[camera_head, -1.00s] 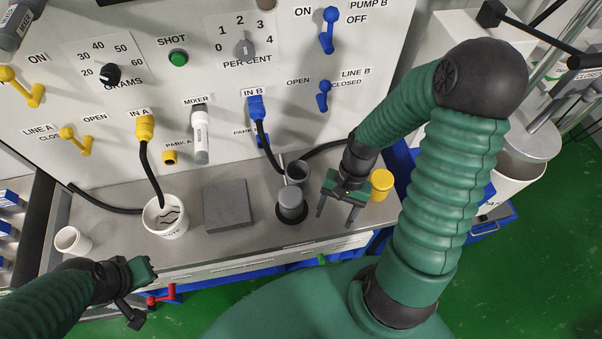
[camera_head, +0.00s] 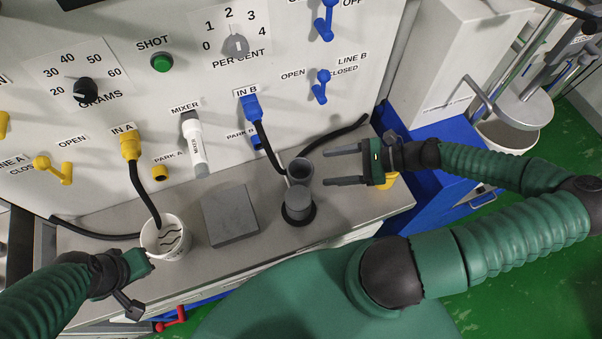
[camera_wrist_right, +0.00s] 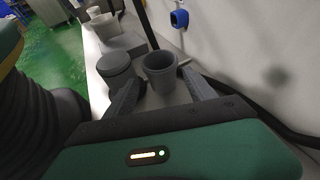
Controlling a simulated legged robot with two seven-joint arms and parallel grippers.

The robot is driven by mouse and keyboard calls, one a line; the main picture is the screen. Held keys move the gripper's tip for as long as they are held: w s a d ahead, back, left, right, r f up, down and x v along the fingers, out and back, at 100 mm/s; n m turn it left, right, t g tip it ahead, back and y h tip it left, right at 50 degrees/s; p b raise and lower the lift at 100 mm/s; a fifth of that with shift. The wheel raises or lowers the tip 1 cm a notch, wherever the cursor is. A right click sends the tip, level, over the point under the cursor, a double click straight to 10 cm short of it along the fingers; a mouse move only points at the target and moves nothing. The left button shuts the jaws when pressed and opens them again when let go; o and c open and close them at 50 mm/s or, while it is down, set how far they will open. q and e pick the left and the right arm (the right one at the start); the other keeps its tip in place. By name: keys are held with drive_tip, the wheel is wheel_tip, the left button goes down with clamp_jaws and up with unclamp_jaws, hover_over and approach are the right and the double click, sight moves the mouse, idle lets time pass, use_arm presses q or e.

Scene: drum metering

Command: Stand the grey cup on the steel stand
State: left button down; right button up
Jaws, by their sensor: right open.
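The grey cup (camera_head: 301,170) stands upright and open-topped on the bench, behind a short grey cylinder (camera_head: 298,203) on a black disc. A flat square grey block (camera_head: 230,215) lies left of them. I cannot tell for sure whether the cylinder or the block is the steel stand. My right gripper (camera_head: 328,165) is open and empty, right of the cup, fingers pointing at it. In the right wrist view the cup (camera_wrist_right: 160,70) lies just beyond and between the fingertips. My left gripper (camera_head: 138,285) is at the bench's front left; its jaw gap is unclear.
A white tub (camera_head: 165,240) stands left of the block, with a black hose from IN A above it. A black hose (camera_head: 268,148) from IN B passes close behind the cup. A yellow item (camera_head: 388,180) is partly hidden behind my right gripper. The panel closes off the back.

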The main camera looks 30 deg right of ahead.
sight(290, 171)
drive_tip(key=x, duration=1.2)
drive_tip(key=shift+w+a+b, duration=0.25)
drive_tip(key=shift+w+b, duration=0.05)
drive_tip(key=shift+b, duration=0.1)
